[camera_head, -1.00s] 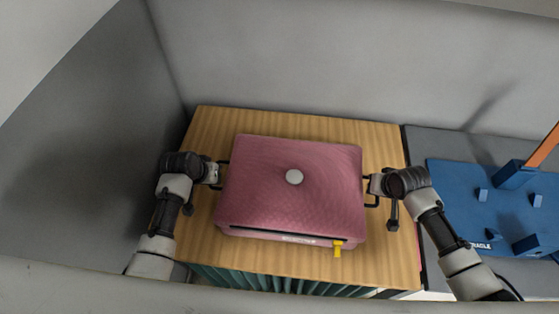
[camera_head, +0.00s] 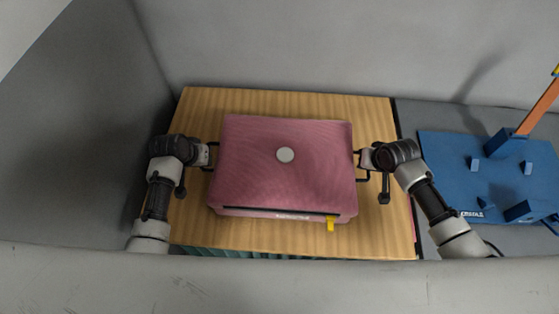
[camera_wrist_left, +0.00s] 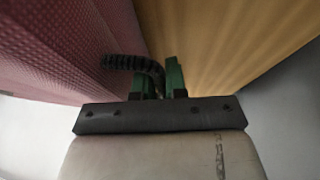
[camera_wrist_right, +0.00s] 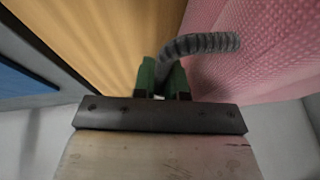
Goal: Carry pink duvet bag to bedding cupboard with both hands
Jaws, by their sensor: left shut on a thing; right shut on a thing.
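The pink duvet bag (camera_head: 285,185) is a quilted box shape with a round white disc on top and a yellow tag at its front edge. It is at the middle of the wooden top (camera_head: 290,100); whether it touches the wood is hard to tell. My left gripper (camera_head: 212,156) is shut on the bag's left handle, a dark ribbed loop (camera_wrist_left: 125,62) in the left wrist view. My right gripper (camera_head: 361,162) is shut on the right handle, a grey ribbed loop (camera_wrist_right: 205,42) in the right wrist view. The bedding cupboard cannot be made out.
A blue board (camera_head: 490,180) with blue blocks and an orange bar lies on the grey surface at the right. A grey wall (camera_head: 80,150) stands close to my left arm, and another wall (camera_head: 300,50) rises behind the wooden top. Green pleated cloth (camera_head: 245,253) hangs below its front edge.

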